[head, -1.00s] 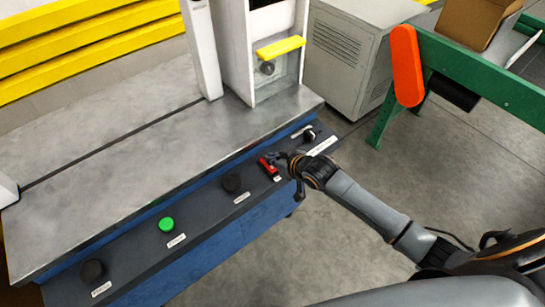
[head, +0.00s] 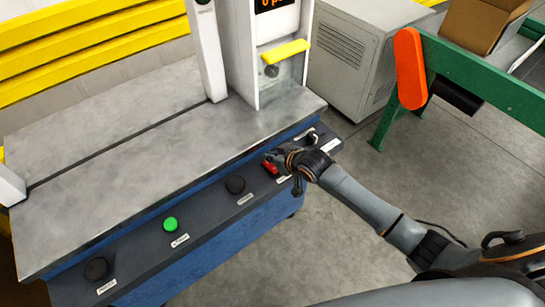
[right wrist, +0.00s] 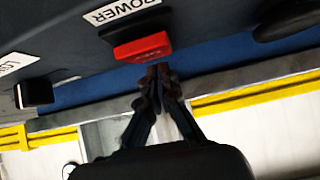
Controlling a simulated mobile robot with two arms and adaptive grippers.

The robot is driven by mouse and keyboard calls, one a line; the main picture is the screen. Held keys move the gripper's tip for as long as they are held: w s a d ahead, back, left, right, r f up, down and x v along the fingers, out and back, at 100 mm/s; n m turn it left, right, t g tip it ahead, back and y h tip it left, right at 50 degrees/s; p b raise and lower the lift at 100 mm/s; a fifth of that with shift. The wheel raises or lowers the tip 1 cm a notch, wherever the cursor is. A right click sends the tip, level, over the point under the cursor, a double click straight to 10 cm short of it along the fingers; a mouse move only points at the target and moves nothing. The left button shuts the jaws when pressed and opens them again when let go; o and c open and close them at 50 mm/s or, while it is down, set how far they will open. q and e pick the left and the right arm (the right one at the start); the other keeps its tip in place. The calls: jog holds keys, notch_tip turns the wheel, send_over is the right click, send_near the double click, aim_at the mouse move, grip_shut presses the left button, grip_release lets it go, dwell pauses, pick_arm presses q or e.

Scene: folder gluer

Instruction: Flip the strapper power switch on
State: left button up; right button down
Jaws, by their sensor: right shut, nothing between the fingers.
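The red power switch (head: 270,167) sits on the dark sloping control panel along the strapper's front. In the right wrist view the red rocker (right wrist: 143,47) shows below a white label reading POWER (right wrist: 122,10). My right gripper (head: 276,157) is at the switch, with its arm reaching in from the right. In the right wrist view its fingers (right wrist: 161,72) are shut and empty, with the tips close to the rocker's lower right edge. I cannot tell whether they touch it or which way it is set. My left gripper is not in view.
Black knobs (head: 235,185) and a green button (head: 170,224) lie along the same panel, left of the switch. The strapper's grey tabletop (head: 130,165) is bare. A green conveyor frame (head: 480,75) with an orange guard stands at right. Grey floor is open between.

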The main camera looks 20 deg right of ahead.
jog(key=r+p, duration=0.5)
jog(key=shift+w+a, duration=0.1)
jog(key=shift+w, duration=0.3)
jog(key=shift+s+r+b, duration=0.2)
jog(key=shift+s+b, duration=0.35)
jog(key=s+d+r, duration=0.2)
jog(key=s+r, duration=0.2)
jog(key=r, duration=0.2)
jog(key=shift+s+r+b, duration=0.25)
jog(key=shift+r+b, duration=0.05)
jog(key=shift+r, duration=0.1)
